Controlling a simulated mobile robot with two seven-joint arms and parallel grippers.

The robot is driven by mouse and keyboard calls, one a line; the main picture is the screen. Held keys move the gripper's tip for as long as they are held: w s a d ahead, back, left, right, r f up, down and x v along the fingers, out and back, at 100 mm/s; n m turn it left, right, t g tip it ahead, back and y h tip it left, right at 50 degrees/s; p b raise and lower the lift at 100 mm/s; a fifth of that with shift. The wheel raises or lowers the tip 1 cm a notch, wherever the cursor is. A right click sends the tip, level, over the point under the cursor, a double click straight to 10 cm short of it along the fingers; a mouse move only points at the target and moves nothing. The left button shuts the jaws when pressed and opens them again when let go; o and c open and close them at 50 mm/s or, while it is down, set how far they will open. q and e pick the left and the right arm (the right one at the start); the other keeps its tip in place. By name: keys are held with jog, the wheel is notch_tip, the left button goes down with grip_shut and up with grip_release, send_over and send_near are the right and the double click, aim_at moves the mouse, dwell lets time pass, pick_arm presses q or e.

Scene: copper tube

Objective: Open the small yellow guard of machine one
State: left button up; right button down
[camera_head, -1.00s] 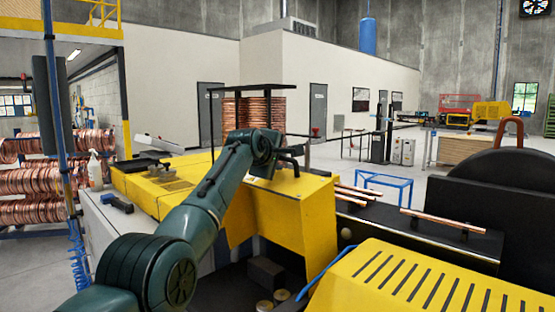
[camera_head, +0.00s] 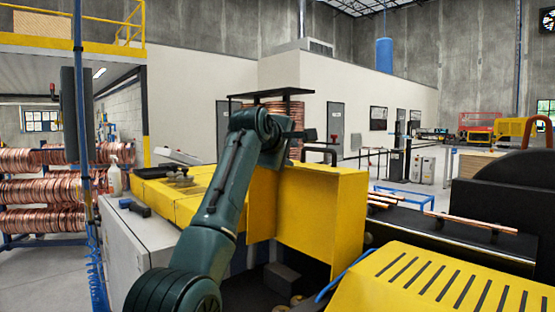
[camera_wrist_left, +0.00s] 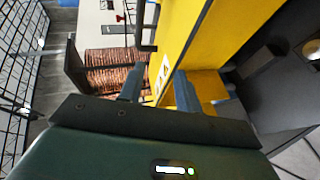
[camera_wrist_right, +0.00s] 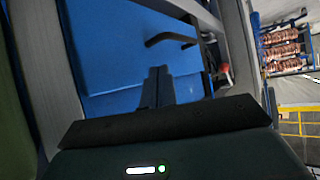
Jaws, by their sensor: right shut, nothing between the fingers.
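The yellow guard (camera_head: 318,220) stands upright as a folded panel on the near machine, with a dark opening below it. In the left wrist view its yellow panel (camera_wrist_left: 187,30) passes close by the fingers, with a small marked label near them. My left gripper (camera_wrist_left: 158,88) is open, fingers apart, at the guard's upper edge. Whether a finger touches it I cannot tell. In the head view the arm hides part of the guard's left side. My right gripper (camera_wrist_right: 158,85) is shut and empty in front of a blue panel; it does not show in the head view.
A slotted yellow cover (camera_head: 450,298) lies front right. Copper tubes (camera_head: 470,220) rest over the dark machine bed. A black handle (camera_wrist_right: 172,39) sticks out by the blue panel.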

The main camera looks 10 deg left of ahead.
pick_arm(q)
jog(key=b+v, duration=0.2)
jog(key=v, duration=0.5)
jog(key=shift+s+r, duration=0.15)
jog(key=shift+s, duration=0.05)
jog(key=shift+c, duration=0.2)
